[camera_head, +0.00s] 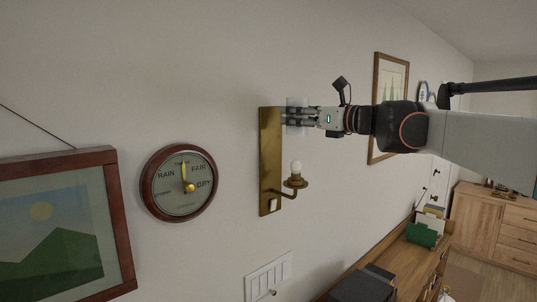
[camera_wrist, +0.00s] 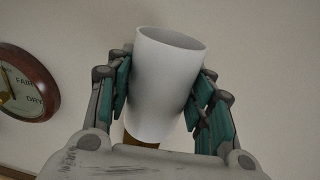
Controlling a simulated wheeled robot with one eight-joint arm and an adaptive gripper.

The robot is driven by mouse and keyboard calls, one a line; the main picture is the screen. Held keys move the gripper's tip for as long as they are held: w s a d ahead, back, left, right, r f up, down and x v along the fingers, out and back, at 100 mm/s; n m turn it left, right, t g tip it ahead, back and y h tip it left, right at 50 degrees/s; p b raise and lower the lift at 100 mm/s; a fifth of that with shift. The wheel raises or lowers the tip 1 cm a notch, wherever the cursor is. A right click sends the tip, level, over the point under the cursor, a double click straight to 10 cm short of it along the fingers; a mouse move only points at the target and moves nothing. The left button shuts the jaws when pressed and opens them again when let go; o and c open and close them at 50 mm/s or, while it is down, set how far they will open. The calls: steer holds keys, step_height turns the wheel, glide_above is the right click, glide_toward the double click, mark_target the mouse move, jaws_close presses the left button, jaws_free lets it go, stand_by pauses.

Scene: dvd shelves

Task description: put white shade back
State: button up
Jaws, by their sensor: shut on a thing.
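The white shade (camera_wrist: 163,85) is a tapered cup shape between the two fingers of my gripper (camera_wrist: 165,90) in the wrist view, with its open wide rim toward the top. In the head view my gripper (camera_head: 293,117) is at the upper part of the brass wall sconce, and the pale shade (camera_head: 297,102) shows only partly behind the fingers. The sconce (camera_head: 269,150) has a tall brass plate and a curved arm with a cup (camera_head: 294,183). A bare white bulb (camera_head: 296,167) stands upright on the cup, below my gripper. In the wrist view a brass bit (camera_wrist: 140,143) shows below the shade.
A round barometer (camera_head: 180,183) and a framed landscape (camera_head: 60,225) hang left of the sconce. A switch panel (camera_head: 268,277) is below. Another frame (camera_head: 376,76) hangs behind my arm. A wooden desk (camera_head: 400,253) stands lower right. The wall above the barometer is bare.

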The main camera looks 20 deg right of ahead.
step_height(320, 180, down, 11)
steer(key=shift+r+p, duration=0.1)
steer(key=shift+p, duration=0.5)
steer(key=shift+f+b, duration=0.4)
steer(key=shift+f, duration=0.1)
steer(key=shift+f, duration=0.1)
steer(key=o, duration=1.1)
